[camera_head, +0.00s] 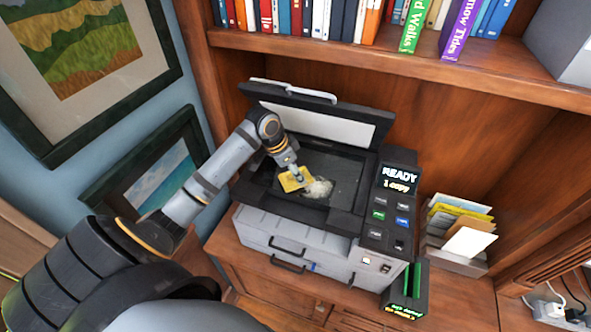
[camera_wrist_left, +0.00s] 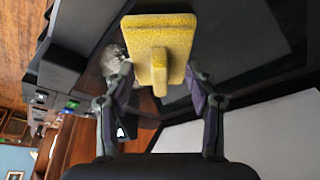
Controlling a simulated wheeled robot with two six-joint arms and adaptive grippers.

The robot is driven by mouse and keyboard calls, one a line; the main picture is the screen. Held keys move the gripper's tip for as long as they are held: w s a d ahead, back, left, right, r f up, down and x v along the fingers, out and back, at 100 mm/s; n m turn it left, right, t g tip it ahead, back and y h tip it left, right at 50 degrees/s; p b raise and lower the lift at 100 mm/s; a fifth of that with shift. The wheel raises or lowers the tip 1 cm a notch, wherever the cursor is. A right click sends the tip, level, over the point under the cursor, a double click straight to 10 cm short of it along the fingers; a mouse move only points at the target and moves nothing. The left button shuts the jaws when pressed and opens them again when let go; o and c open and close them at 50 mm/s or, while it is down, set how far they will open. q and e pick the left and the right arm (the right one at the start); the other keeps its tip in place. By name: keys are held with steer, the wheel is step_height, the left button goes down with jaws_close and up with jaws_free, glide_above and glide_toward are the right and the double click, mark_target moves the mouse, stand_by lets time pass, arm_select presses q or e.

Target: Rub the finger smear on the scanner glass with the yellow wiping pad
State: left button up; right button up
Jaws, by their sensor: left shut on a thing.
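The scanner (camera_head: 300,232) stands on the wooden cabinet with its lid (camera_head: 318,122) raised. Its dark glass (camera_head: 345,180) lies open. A pale whitish smear (camera_head: 318,188) shows on the glass, and it also shows in the left wrist view (camera_wrist_left: 114,60), partly behind the pad. My left gripper (camera_head: 296,174) reaches over the glass, shut on the yellow wiping pad (camera_head: 290,182). The left wrist view shows the pad (camera_wrist_left: 160,35) by its raised grip between the fingers (camera_wrist_left: 158,82). The pad is just left of the smear; I cannot tell whether it touches the glass. My right gripper is not in view.
The control panel (camera_head: 392,210) reads "READY 1 copy". A dark box with green slots (camera_head: 405,292) stands at the scanner's front right. A paper holder (camera_head: 455,258) stands to the right. A bookshelf (camera_head: 400,65) overhangs behind, and framed pictures hang at left.

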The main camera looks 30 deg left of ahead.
arm_select(q)
steer(key=shift+f, duration=0.35)
steer(key=shift+w+d+r, duration=0.1)
steer(key=shift+w+d, duration=0.05)
steer(key=shift+d, duration=0.5)
steer(key=shift+w+d+r, duration=0.1)
steer(key=shift+w+d, duration=0.05)
steer(key=shift+d, duration=0.45)
steer(key=shift+w+d+f+p, duration=0.1)
steer(key=shift+w+d+p, duration=0.1)
steer(key=shift+d, duration=0.5)
steer(key=shift+w+d+p, duration=0.15)
steer(key=shift+d+p, duration=0.05)
steer(key=shift+d, duration=0.5)
steer(key=shift+w+d+f+p, duration=0.1)
steer(key=shift+w+d+p, duration=0.1)
steer(key=shift+d, duration=0.9)
steer(key=shift+d, duration=0.1)
steer(key=shift+w+d+r+p, duration=0.1)
steer(key=shift+d+p, duration=0.1)
steer(key=shift+d, duration=0.2)
steer(key=shift+w+d+p, duration=0.1)
steer(key=shift+d+p, duration=0.05)
steer(key=shift+d, duration=0.25)
steer(key=shift+w+d, duration=0.2)
steer(key=shift+d, duration=0.75)
